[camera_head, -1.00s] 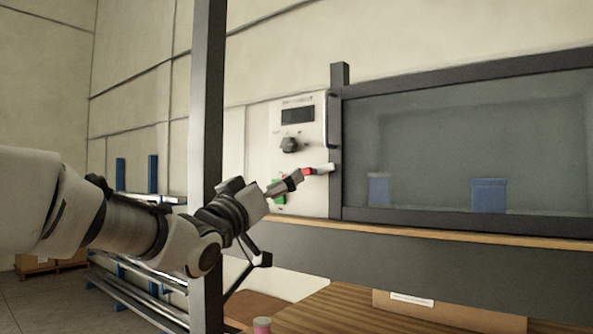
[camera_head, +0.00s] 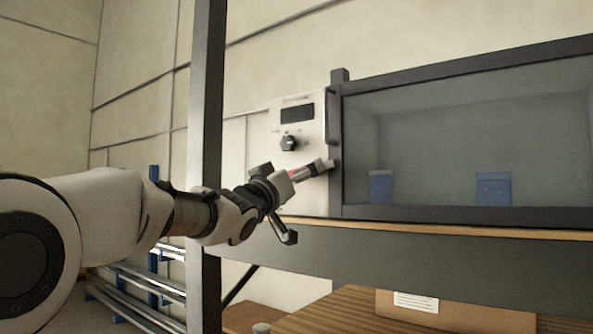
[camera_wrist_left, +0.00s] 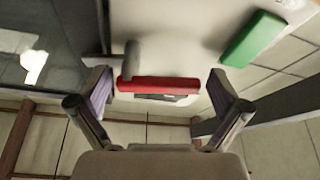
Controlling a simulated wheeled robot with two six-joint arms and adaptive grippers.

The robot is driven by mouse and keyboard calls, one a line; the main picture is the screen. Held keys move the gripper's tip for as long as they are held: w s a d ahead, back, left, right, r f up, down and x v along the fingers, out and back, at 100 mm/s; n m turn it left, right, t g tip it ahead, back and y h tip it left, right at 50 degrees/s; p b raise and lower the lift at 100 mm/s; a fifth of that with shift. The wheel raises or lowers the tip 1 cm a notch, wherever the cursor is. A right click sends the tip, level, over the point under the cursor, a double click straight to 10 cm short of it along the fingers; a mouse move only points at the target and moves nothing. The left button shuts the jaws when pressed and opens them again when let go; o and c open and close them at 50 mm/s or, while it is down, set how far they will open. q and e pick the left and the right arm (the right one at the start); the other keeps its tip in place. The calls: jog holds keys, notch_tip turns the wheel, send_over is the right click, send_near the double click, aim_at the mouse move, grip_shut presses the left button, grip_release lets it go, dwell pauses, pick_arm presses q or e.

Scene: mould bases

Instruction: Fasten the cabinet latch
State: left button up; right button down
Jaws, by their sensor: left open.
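The cabinet (camera_head: 337,190) has a dark frame and a glazed front. A pale control panel (camera_head: 305,150) stands at its left. The latch's red handle (camera_wrist_left: 158,84) lies across the wrist view, with a grey peg (camera_wrist_left: 131,60) at its left end. In the head view only a bit of red (camera_head: 294,174) shows among the fingers. My left gripper (camera_head: 308,172) is at the latch beside the frame. Its two fingers are spread, one beyond each end of the red handle, with gaps. My right gripper is not in view.
A green block (camera_wrist_left: 253,39) sits on the panel near the right finger. A dark knob (camera_head: 289,143) is above the gripper. Blue containers (camera_head: 493,188) stand behind the glass. A dark upright post (camera_head: 207,120) is close to my arm. A cardboard box (camera_head: 455,310) lies below.

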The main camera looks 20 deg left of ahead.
pick_arm(q)
jog(key=shift+s+r, duration=0.1)
jog(key=shift+s, duration=0.1)
jog(key=c, duration=1.1)
jog(key=m, duration=0.1)
jog(key=m+h+p, duration=0.1)
jog(key=m, duration=0.1)
jog(key=shift+a+r, duration=0.1)
jog(key=shift+r, duration=0.3)
jog(key=shift+m+h, duration=0.5)
jog(key=o, duration=1.1)
jog(key=shift+w+f+g, duration=0.1)
jog(key=shift+g, duration=0.2)
